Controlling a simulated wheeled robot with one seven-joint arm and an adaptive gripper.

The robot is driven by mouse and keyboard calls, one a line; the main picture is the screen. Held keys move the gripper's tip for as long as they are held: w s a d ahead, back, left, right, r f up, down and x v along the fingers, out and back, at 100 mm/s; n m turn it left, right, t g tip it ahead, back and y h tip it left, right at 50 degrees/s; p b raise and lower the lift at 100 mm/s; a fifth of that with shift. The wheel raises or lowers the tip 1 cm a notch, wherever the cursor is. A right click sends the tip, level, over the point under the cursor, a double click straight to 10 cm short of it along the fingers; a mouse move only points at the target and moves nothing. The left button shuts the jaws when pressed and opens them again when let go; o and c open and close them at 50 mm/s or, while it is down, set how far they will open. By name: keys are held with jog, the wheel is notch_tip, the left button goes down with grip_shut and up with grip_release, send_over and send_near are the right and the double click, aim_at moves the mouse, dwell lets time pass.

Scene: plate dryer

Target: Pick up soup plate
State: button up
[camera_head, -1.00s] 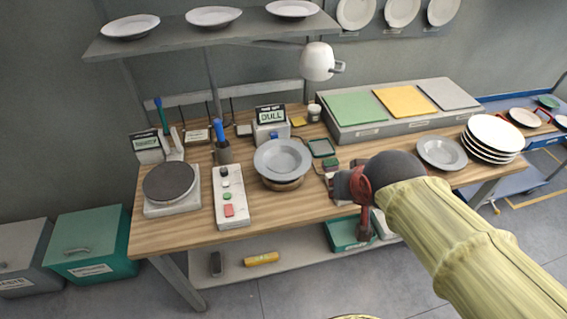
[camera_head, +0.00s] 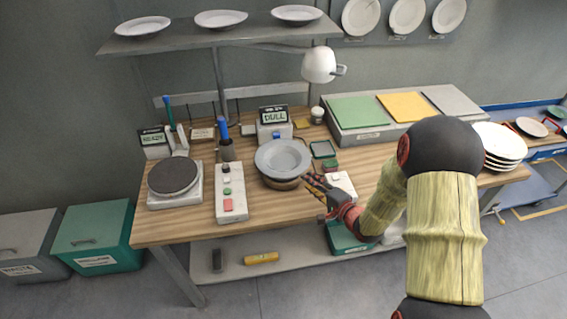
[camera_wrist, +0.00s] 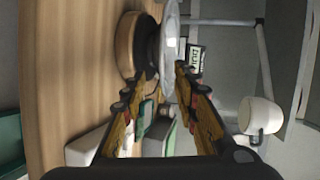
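A grey soup plate (camera_head: 283,157) with a wide rim rests on a round wooden stand on the workbench. In the wrist view the plate (camera_wrist: 171,45) appears edge-on, next to the stand's wooden ring (camera_wrist: 126,44). My gripper (camera_head: 312,186) is just right of the plate and in front of it, pointing towards its near right rim. In the wrist view my gripper (camera_wrist: 166,78) has its two fingers apart, with the plate's near edge in line with the gap. I cannot tell whether either finger touches it.
A control box with buttons (camera_head: 231,196) and a round dark turntable (camera_head: 174,177) stand to the left. A lamp (camera_head: 319,65) overhangs behind the plate, near a display reading DULL (camera_head: 274,116). Stacked white plates (camera_head: 503,138) stand at the right. A shelf (camera_head: 250,33) is above.

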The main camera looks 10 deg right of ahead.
aim_at(298, 173)
jog(key=b+x, duration=0.2)
jog(key=x, duration=0.6)
jog(key=shift+s+a, duration=0.1)
jog(key=shift+a, duration=0.05)
jog(key=shift+r, duration=0.1)
jog(key=shift+c, duration=1.4)
grip_shut()
jog(key=shift+s, duration=0.1)
